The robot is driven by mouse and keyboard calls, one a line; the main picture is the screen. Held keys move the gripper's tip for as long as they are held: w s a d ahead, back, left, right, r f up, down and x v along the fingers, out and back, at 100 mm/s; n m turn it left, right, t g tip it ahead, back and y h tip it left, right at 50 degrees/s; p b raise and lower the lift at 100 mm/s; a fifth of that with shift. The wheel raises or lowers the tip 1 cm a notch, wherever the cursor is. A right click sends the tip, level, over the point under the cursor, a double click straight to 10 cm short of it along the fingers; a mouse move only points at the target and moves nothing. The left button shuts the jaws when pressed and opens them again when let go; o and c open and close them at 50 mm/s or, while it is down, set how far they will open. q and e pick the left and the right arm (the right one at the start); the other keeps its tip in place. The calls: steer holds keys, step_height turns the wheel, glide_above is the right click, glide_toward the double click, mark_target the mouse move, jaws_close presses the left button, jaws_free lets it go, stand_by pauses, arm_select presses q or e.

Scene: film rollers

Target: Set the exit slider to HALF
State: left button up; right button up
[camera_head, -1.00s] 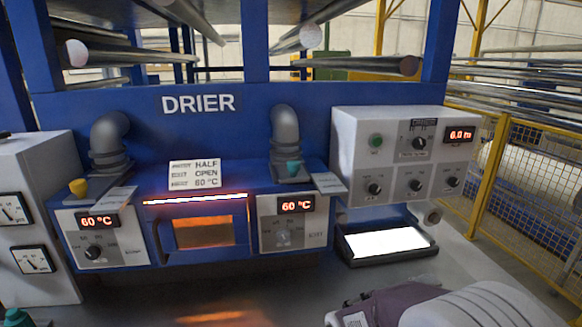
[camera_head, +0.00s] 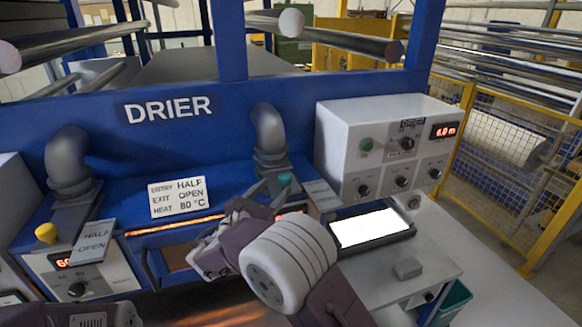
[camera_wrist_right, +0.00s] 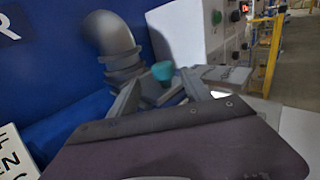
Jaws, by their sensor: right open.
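The exit slider's teal knob (camera_head: 285,179) sits at the foot of the right-hand grey duct (camera_head: 269,135), beside a pale scale plate (camera_head: 322,195) whose lettering I cannot read. My right gripper (camera_head: 274,187) has reached over the drier front to this knob. In the right wrist view the teal knob (camera_wrist_right: 163,72) shows between and beyond the two spread fingers (camera_wrist_right: 160,92); contact cannot be told. The exit dial panel is mostly hidden behind my right arm. My left gripper is not in view.
A sign (camera_head: 178,197) reads ENTRY HALF, EXIT OPEN, and a heat setting. The yellow entry knob (camera_head: 47,233) stands by a HALF/OPEN plate (camera_head: 93,241). A white control box (camera_head: 385,150) and a lit panel (camera_head: 370,228) are right of the gripper.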

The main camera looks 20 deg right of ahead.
mark_target(283, 180)
steer(key=x, duration=0.2)
steer(key=shift+w+d+f, duration=0.2)
steer(key=shift+d+f, duration=0.05)
steer(key=shift+d, duration=0.05)
steer(key=d+p, duration=0.1)
steer(key=w+d+r+p, duration=0.1)
steer(key=shift+w+d+r+p, duration=0.15)
steer(key=shift+w+r+p, duration=0.05)
steer(key=shift+p, duration=0.2)
steer(key=w+d, duration=0.1)
steer(key=w, duration=0.1)
steer(key=w+d+f, duration=0.1)
steer(key=shift+w+d+f+p, duration=0.15)
steer(key=shift+w+d+p, duration=0.2)
steer(key=shift+d+p, duration=0.05)
steer(key=shift+s+a+r, duration=0.2)
steer(key=shift+s+a, duration=0.05)
steer(key=shift+s, duration=0.25)
steer(key=c, duration=0.6)
jaws_close()
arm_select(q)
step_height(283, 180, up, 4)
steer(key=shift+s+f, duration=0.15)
